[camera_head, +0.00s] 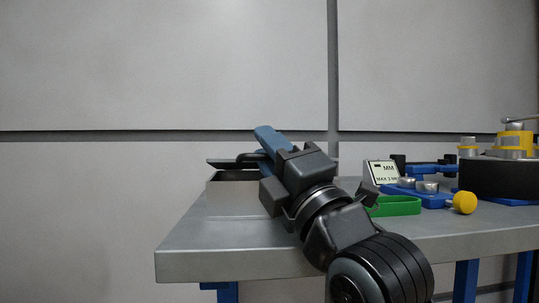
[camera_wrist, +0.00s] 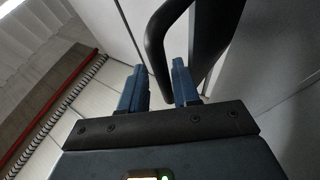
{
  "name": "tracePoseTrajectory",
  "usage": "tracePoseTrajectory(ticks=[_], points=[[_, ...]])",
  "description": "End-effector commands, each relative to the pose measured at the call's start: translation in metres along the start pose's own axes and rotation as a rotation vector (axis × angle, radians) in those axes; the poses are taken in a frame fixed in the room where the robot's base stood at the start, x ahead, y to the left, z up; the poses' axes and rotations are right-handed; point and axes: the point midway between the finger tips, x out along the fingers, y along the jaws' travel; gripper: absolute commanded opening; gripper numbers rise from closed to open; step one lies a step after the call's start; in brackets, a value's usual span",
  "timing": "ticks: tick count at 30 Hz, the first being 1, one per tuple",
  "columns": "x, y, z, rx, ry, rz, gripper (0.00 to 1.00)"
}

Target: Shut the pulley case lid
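A black curved bar (camera_wrist: 157,45), like a handle, runs between and past the fingertips; contact is unclear.
The grey table (camera_head: 225,262) is clear at its front left. To the right are a green tray (camera_head: 398,206), a blue fixture with a yellow knob (camera_head: 464,202), a small sign (camera_head: 382,173) and a large black round part (camera_head: 490,178). A wall stands behind.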

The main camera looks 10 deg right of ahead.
Motion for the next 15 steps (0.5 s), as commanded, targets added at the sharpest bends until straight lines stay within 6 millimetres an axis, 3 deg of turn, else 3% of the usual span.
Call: tracePoseTrajectory(ticks=[15], points=[[-0.0061,-0.0006,0.0003,0.001,0.0,-0.004,0.27]])
